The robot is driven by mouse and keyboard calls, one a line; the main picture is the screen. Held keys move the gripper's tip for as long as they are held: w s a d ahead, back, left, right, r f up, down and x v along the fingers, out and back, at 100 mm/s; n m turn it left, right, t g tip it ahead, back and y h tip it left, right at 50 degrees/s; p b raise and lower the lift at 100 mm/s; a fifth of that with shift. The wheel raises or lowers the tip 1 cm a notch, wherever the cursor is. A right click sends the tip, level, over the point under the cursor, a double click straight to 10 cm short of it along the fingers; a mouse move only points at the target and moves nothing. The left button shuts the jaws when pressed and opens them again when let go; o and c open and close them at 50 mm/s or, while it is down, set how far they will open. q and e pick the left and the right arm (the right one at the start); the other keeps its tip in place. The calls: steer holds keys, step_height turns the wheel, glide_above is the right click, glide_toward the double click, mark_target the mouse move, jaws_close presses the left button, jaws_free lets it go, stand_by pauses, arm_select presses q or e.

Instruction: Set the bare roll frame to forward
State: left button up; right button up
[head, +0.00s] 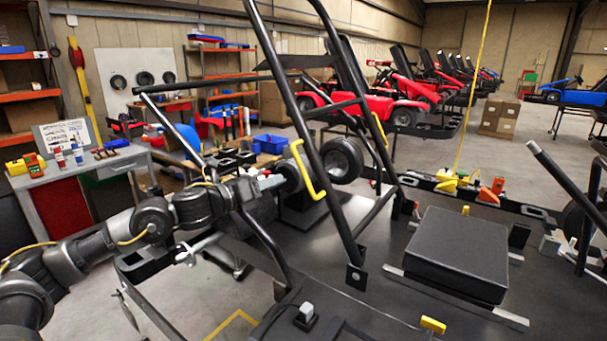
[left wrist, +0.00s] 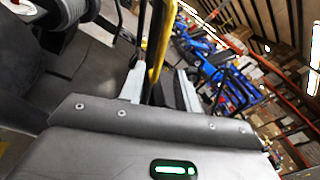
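The bare roll frame (head: 286,95) is a black tubular frame with yellow grips, rising from the dark kart deck and leaning to the upper left. Its near yellow grip (head: 304,172) is on the near tube. My left gripper (head: 284,178) is beside this grip. In the left wrist view the gripper's two light grey fingers (left wrist: 162,90) stand apart, with the yellow grip (left wrist: 160,45) running down between them, closer to the left finger. The gripper looks open; contact with the grip is not clear. My right gripper is in neither view.
A black box-shaped pad (head: 458,255) lies on the deck (head: 400,315) at the right. A grey workbench (head: 85,165) with small items stands at the left. Red karts (head: 405,90) stand on stands behind. A yellow cord (head: 474,90) hangs at the right.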

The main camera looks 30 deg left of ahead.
mark_target(303, 172)
arm_select(q)
steer(key=p+x, duration=0.4)
steer(key=x, duration=0.7)
steer(key=shift+w+d+p, duration=0.1)
steer(key=shift+d+p, duration=0.15)
steer(key=shift+p, duration=0.05)
jaws_close()
